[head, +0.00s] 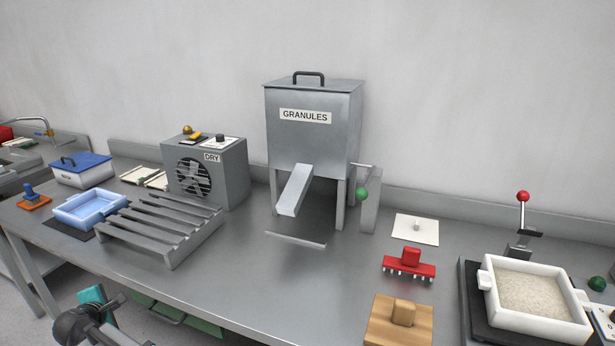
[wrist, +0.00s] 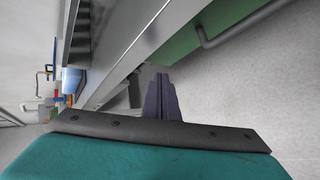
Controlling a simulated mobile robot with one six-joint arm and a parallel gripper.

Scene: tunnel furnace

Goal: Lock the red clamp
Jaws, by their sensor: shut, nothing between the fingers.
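The clamp with a red ball knob (head: 523,197) stands at the far right of the bench in the head view, behind a white tray of pale granules (head: 534,325). Its lever is upright, with a dark bracket at its foot; I cannot tell whether its arm touches the tray. My gripper (wrist: 161,92) is shut and empty in the wrist view, beside the bench's front edge. My arm shows at the lower left of the head view, far from the clamp. The clamp is not visible in the wrist view.
A green ball knob (head: 597,284) shows right of the tray. A red comb-like tool (head: 410,265) and a wooden block (head: 398,322) lie left of it. The granules hopper (head: 312,135), grey slatted rack (head: 160,228) and dryer (head: 207,172) stand further left. The bench's front middle is clear.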

